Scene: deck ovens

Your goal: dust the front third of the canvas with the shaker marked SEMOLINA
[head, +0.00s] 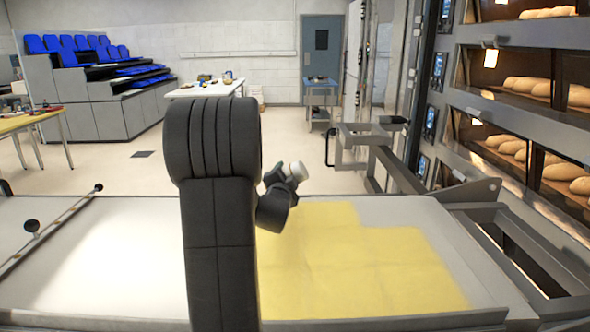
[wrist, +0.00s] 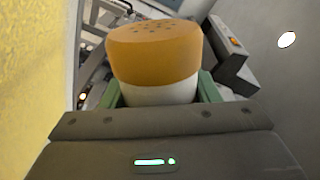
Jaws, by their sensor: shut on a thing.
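My gripper (head: 283,186) is shut on a shaker (head: 297,171), held above the pale canvas (head: 110,255) in the head view. In the wrist view the shaker (wrist: 155,52) has an orange-tan cap with small holes and a white body between green finger pads. No marking on it is readable, so I cannot tell if it says SEMOLINA. The shaker looks tilted in the head view. A yellow layer (head: 360,265) with stepped, blocky edges covers much of the canvas right of my arm. My arm hides the canvas's middle. Yellow also fills the left edge of the wrist view.
Deck ovens with loaves (head: 525,87) stand along the right. A grey metal frame (head: 375,150) rises behind the canvas. A white table (head: 205,90) and a blue-topped cart (head: 320,84) are farther back. A wooden table (head: 28,120) is at left. Floor between is open.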

